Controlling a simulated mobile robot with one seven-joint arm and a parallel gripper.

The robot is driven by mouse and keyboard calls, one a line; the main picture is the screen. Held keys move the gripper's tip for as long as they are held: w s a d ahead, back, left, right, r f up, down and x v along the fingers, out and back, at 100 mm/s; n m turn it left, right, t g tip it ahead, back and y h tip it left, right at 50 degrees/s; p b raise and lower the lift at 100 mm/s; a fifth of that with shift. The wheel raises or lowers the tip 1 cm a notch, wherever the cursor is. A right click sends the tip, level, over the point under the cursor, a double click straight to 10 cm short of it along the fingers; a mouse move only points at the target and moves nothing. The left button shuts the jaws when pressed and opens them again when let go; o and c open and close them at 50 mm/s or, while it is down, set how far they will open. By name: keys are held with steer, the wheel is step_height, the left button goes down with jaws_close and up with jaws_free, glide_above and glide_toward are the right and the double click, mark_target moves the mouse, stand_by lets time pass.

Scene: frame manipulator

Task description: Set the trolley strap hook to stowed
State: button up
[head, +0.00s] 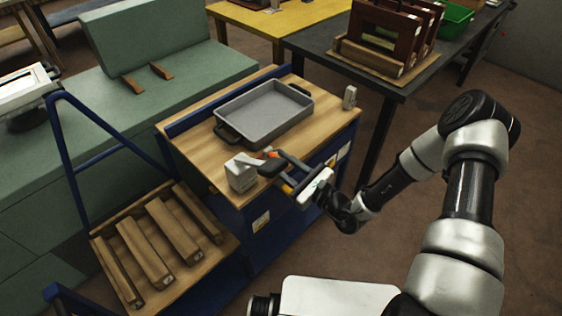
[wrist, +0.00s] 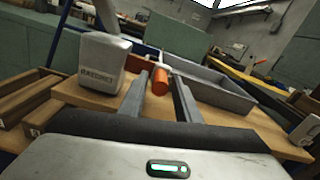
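A pale grey block (head: 241,174) with a lever-like arm stands at the front edge of the trolley's wooden top. I take it for the strap hook's mount; in the wrist view the block (wrist: 103,62) carries printed lettering. An orange cylindrical tip (wrist: 160,82) lies between and just beyond my fingers; orange also shows in the head view (head: 270,154). My gripper (head: 279,160) is beside the block, to its right. In the wrist view its two fingers (wrist: 161,76) are apart, with gaps visible beside the orange tip. The exact hook position is hard to tell.
A grey tray (head: 264,113) sits on the trolley top (head: 193,150) behind the block. A small grey object (head: 349,97) stands at the right corner. Wooden bars (head: 143,253) lie on a lower shelf to the left. A dark table (head: 330,55) stands behind.

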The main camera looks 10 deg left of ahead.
steer(key=shift+o, duration=0.3)
steer(key=v, duration=1.7)
steer(key=shift+s+d, duration=0.15)
